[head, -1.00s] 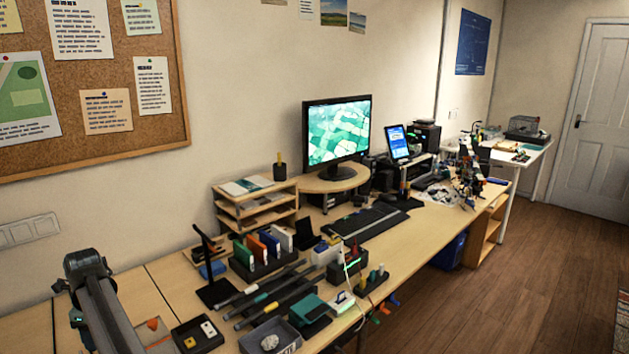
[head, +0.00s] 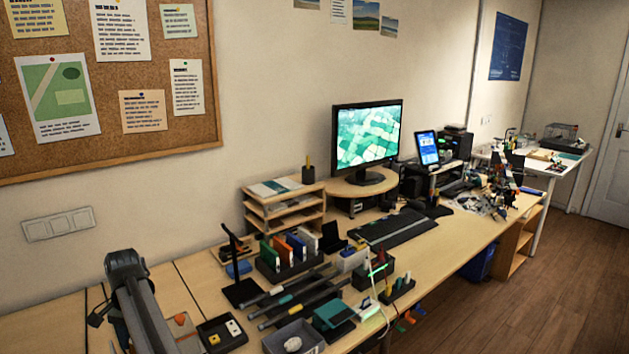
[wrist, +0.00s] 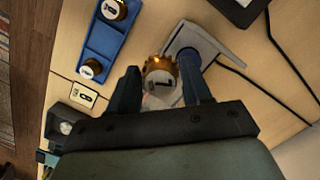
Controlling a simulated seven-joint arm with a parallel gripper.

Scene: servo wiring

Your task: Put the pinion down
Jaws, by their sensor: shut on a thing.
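The pinion (wrist: 160,72) is a small brass-orange toothed gear with a pale face, seen in the wrist view. It sits between the two dark fingers of my gripper (wrist: 162,85), which is shut on it. A grey plate with a dark round part (wrist: 200,48) lies just beyond the pinion and to its right. I cannot tell how high the pinion is above the table. In the head view my arm stands at the lower left, and the gripper and pinion are not visible there.
A blue tray (wrist: 98,45) with round parts lies left of the gripper. Dark cables cross the wooden table at right. In the head view, a dark tray (head: 235,346) and a grey bin (head: 273,346) stand right of my arm.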

